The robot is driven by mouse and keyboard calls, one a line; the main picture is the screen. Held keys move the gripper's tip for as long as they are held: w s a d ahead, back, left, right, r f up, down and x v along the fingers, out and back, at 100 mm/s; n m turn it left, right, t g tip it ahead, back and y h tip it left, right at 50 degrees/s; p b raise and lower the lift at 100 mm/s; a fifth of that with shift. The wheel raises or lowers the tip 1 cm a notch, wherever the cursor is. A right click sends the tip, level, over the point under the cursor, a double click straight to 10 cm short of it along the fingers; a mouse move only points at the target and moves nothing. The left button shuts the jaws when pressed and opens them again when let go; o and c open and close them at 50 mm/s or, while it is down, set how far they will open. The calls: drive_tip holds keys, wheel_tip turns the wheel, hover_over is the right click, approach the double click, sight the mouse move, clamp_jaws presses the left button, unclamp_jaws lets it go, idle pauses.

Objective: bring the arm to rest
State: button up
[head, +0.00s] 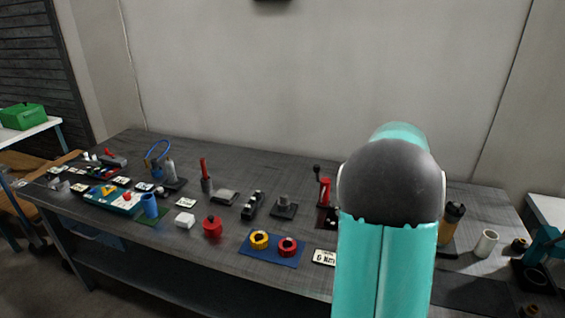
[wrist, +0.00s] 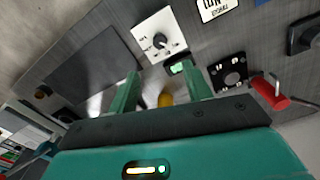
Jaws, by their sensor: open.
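My arm (head: 385,255), teal with a dark grey joint, rises in front of the right part of the workbench in the head view. It hides my gripper there. In the wrist view my gripper (wrist: 160,76) shows two green fingers spread apart, with no object clearly held between them. A small orange thing (wrist: 165,100) shows in the gap between the fingers, beyond them; I cannot tell how far off it is. The grey workbench (head: 130,240) lies below and ahead.
A white dial panel (wrist: 158,40), a green-lit device (wrist: 180,68) and a red-handled tool (wrist: 270,92) are near my gripper. An orange bottle (head: 453,228) and a white cup (head: 486,243) stand right of my arm. Many small items cover the bench's left side. A wall rises behind.

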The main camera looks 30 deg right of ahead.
drive_tip(key=shift+a, duration=0.1)
drive_tip(key=w+a+r+n+t, duration=0.1)
drive_tip(key=a+r+n, duration=0.25)
drive_tip(key=a, duration=0.75)
drive_tip(key=w+a+r+n+t, duration=0.1)
drive_tip(key=a+r+n+t, duration=0.3)
drive_tip(key=a, duration=0.8)
drive_tip(key=s+a+r+n, duration=0.1)
drive_tip(key=s+a+n, duration=0.1)
drive_tip(key=s+a, duration=0.3)
drive_tip(key=s+a+r+n, duration=0.1)
drive_tip(key=s+a+n, duration=0.2)
drive_tip(key=a, duration=1)
drive_tip(key=shift+s+t, duration=0.3)
drive_tip(key=shift+s, duration=0.55)
drive_tip(key=shift+a+n, duration=0.1)
drive_tip(key=shift+n, duration=0.15)
drive_tip(key=shift+c, duration=1.4)
